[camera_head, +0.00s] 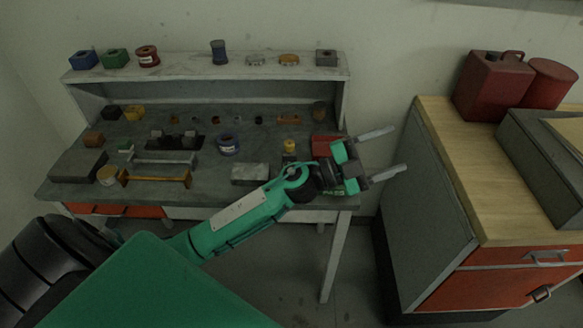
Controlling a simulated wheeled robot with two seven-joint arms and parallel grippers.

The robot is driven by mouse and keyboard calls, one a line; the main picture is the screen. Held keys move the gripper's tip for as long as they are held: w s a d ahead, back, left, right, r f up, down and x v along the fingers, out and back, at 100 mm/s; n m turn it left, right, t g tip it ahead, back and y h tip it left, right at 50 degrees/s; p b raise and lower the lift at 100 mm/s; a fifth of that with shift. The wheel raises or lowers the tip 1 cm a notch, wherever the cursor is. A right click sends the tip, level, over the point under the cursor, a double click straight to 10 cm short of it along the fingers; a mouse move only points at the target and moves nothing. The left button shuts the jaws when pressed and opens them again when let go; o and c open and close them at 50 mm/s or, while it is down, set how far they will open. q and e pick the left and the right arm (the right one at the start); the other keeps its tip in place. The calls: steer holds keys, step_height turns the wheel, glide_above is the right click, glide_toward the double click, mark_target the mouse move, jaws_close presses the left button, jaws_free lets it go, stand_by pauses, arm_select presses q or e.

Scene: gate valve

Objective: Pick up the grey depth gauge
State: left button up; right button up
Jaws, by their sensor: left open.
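A grey bar-shaped tool with raised ends (165,158), which looks like the depth gauge, lies on the left half of the dark workbench top (215,186). A similar yellow-orange bar (155,179) lies just in front of it. My left gripper (399,148) is open and empty, off the bench's right edge, with its two fingers pointing right. It is far to the right of the grey tool and apart from it. My right gripper is not in view.
A blue-banded tin (228,146), a grey block (249,174) and a red bin (327,146) are on the bench. A raised shelf (185,70) runs along its back. A wood-topped cabinet (447,150) stands at right, with a gap between.

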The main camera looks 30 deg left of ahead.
arm_select(q)
steer(key=s+d+m+g+h, duration=0.1)
steer(key=d+m+g+h, duration=0.15)
steer(key=m+g, duration=0.45)
steer(key=g+y, duration=0.8)
steer(key=y, duration=1.1)
glide_above(290, 143)
steer(key=shift+w+d+f, duration=0.1)
steer(key=shift+d+f, duration=0.05)
steer(key=shift+f, duration=0.45)
steer(key=shift+d+f, duration=0.1)
steer(key=shift+f, duration=0.5)
steer(key=shift+a+f, duration=0.1)
steer(key=shift+a, duration=0.1)
step_height(290, 143, down, 8)
steer(key=p, duration=0.2)
steer(key=shift+f+p, duration=0.1)
steer(key=shift+p, duration=0.2)
steer(key=shift+f+p, duration=0.25)
steer(key=shift+p, duration=0.05)
steer(key=f, duration=0.1)
steer(key=f+p, duration=0.2)
steer(key=f, duration=0.1)
steer(key=shift+a, duration=0.25)
steer(key=shift+f, duration=0.35)
steer(key=c, duration=1.2)
steer(key=shift+w+r, duration=0.1)
